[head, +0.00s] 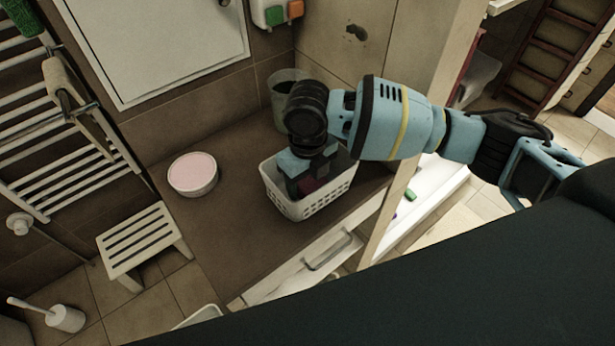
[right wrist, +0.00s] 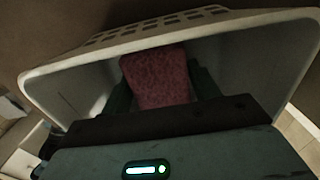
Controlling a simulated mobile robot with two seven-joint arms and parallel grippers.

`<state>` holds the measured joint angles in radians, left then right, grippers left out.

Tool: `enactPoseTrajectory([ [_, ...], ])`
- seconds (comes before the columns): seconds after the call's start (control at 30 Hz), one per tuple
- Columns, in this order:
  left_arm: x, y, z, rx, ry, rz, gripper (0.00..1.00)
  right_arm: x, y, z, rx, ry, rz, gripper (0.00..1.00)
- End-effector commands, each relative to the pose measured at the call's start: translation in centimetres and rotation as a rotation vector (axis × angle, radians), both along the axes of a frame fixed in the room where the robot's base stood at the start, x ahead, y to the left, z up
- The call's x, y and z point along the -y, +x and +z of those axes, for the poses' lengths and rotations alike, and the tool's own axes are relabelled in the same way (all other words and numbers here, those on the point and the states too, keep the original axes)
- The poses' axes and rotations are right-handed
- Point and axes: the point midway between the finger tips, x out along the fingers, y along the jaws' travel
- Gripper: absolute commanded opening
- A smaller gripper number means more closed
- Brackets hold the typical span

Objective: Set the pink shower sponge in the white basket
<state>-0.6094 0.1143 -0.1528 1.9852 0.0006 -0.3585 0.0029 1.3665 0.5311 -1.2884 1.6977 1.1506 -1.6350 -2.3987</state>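The white basket (head: 316,203) is a slotted plastic bin on the brown counter. Its rim and inner walls also show in the right wrist view (right wrist: 240,50). My right gripper (head: 303,188) reaches down inside the basket. The pink shower sponge (right wrist: 158,78) is between its two fingers in the right wrist view, inside the basket walls. The fingers appear shut on it. Whether the sponge touches the basket floor is hidden. My left gripper is not in view.
A round white tub with a pink top (head: 193,174) stands left of the basket on the counter (head: 240,220). A grey bin (head: 286,84) is behind the basket. A wooden post (head: 397,205) rises close on the right.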

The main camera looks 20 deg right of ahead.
Motion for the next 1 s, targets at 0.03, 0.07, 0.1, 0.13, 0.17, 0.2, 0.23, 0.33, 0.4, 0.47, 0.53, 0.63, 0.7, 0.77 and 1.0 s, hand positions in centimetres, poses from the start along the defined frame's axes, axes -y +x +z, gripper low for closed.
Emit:
enactPoseTrajectory([
  [0.03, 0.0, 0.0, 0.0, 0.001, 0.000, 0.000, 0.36, 0.0, 0.0, 0.0, 0.000, 0.000, 0.000, 0.68],
  [0.07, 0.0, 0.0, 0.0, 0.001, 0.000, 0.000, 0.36, 0.0, 0.0, 0.1, 0.000, 0.000, 0.000, 0.72],
  [0.1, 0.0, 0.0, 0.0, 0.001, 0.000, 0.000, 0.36, 0.0, 0.0, 0.1, 0.000, 0.000, 0.000, 0.75],
  [0.13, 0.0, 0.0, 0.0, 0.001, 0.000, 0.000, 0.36, 0.0, 0.0, 0.1, 0.001, 0.000, 0.000, 0.75],
  [0.17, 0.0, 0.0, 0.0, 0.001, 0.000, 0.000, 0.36, 0.0, 0.0, 0.1, 0.001, 0.000, 0.000, 0.75],
  [0.2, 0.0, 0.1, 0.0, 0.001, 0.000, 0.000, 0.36, 0.0, 0.0, 0.1, 0.000, 0.000, 0.000, 0.75],
  [0.23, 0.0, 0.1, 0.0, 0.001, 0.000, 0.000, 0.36, 0.0, 0.0, 0.1, 0.001, 0.000, 0.000, 0.75],
  [0.33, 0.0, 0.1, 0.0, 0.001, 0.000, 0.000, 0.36, 0.0, 0.0, 0.1, 0.001, 0.000, 0.000, 0.75],
  [0.4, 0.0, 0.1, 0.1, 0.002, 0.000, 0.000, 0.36, 0.0, 0.0, 0.2, 0.001, -0.001, 0.000, 0.75],
  [0.47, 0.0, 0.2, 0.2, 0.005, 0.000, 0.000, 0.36, 0.0, 0.1, 0.6, 0.003, 0.000, 0.000, 0.75],
  [0.53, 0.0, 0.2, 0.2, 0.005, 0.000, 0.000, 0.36, 0.0, 0.1, 1.3, 0.004, 0.000, 0.000, 0.75],
  [0.63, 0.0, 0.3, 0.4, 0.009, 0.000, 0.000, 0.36, 0.0, 0.1, 3.0, 0.005, 0.002, 0.000, 0.75],
  [0.7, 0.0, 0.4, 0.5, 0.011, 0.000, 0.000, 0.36, 0.0, 0.1, 4.4, 0.006, 0.001, -0.001, 0.75],
  [0.77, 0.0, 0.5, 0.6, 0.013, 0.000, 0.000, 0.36, 0.0, 0.1, 5.7, 0.006, 0.002, 0.000, 0.75],
  [1.0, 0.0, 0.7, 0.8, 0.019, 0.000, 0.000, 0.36, 0.0, 0.1, 10.1, 0.003, 0.001, 0.000, 0.75],
])
